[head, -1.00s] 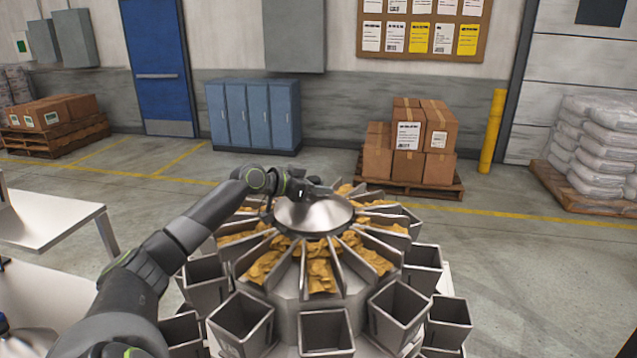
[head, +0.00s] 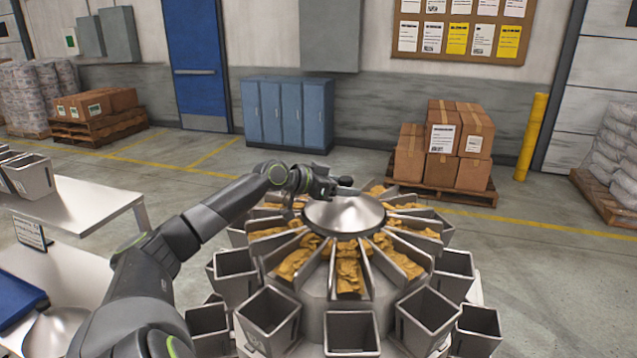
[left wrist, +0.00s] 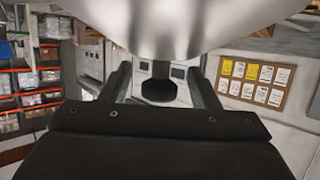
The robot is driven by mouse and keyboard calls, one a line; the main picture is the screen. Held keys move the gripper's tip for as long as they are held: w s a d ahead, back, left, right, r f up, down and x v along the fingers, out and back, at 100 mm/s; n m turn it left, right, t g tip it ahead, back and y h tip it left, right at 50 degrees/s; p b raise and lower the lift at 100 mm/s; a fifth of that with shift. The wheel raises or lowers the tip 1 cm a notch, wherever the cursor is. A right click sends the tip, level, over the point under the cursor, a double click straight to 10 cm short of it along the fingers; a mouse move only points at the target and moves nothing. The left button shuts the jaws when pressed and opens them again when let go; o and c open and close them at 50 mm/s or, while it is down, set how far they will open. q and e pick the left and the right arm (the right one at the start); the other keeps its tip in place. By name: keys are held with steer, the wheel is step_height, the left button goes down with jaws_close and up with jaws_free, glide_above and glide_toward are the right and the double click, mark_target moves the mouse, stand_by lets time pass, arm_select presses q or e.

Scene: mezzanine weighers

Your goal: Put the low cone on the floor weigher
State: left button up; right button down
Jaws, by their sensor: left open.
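A shiny, shallow metal cone (head: 343,214), which looks like the low cone, sits centred on top of the round weigher (head: 318,284). My left gripper (head: 340,184) is at the cone's top, coming in from the left. In the left wrist view the cone (left wrist: 165,25) fills the top, with a dark knob (left wrist: 158,90) between the two spread fingers. The fingers are open; I cannot tell whether they touch the knob. My right gripper is out of view.
Yellow food pieces lie in troughs around the cone, with open grey buckets (head: 351,335) below. Another grey cone (head: 45,332) stands on the lower left table, near a blue tray (head: 18,300). A metal table (head: 90,205) is at left.

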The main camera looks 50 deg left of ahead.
arm_select(q)
steer(key=p+v, duration=0.1)
steer(key=v, duration=0.4)
steer(key=shift+r+p, duration=0.15)
steer(key=shift+p, duration=0.2)
steer(key=shift+p+v, duration=1.75)
steer(key=shift+v, duration=0.2)
steer(key=shift+s, duration=0.2)
